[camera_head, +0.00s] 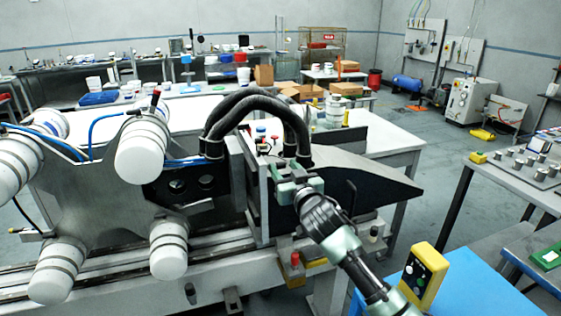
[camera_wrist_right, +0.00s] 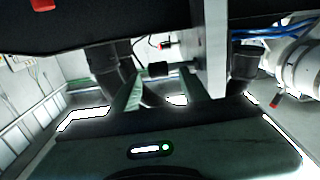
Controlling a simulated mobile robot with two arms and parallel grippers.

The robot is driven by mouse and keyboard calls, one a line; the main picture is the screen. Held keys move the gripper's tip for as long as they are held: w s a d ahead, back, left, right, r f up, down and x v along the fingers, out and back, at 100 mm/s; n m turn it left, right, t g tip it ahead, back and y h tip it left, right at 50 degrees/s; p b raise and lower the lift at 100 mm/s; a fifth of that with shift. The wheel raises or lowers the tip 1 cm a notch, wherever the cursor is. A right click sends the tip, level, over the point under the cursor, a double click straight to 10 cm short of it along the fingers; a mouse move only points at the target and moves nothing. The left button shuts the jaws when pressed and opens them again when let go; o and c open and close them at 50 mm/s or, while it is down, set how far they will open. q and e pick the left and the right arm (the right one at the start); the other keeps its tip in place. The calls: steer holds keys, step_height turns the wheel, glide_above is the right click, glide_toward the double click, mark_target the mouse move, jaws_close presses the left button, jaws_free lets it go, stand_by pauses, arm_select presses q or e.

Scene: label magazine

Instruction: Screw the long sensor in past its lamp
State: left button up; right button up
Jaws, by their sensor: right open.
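My right gripper (camera_head: 288,174) reaches in from the lower right, beside the dark plate of the label machine (camera_head: 215,186). In the right wrist view its two pale green fingers (camera_wrist_right: 163,88) stand apart. A short dark cylinder (camera_wrist_right: 159,69) lies crosswise ahead of the gap between them, probably the sensor. I see no contact with it. A thin black cable with a red spot (camera_wrist_right: 167,44) is behind it; I cannot tell whether that spot is the lamp. In the head view the gripper hides the sensor's place. My left gripper is not in view.
Thick black hoses (camera_head: 262,104) arch just above and left of the right gripper. White rolls (camera_head: 142,150) fill the left side. A yellow button box (camera_head: 425,275) stands at lower right by a blue surface (camera_head: 472,288). Open floor lies right of the machine.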

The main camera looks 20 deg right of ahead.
mark_target(281, 163)
steer(key=shift+w, duration=1.8)
jaws_close()
steer(key=g+p, duration=0.1)
steer(key=p, duration=0.3)
steer(key=g+p, duration=0.1)
steer(key=p, duration=0.3)
steer(key=shift+r, duration=0.3)
steer(key=shift+f, duration=0.3)
jaws_free()
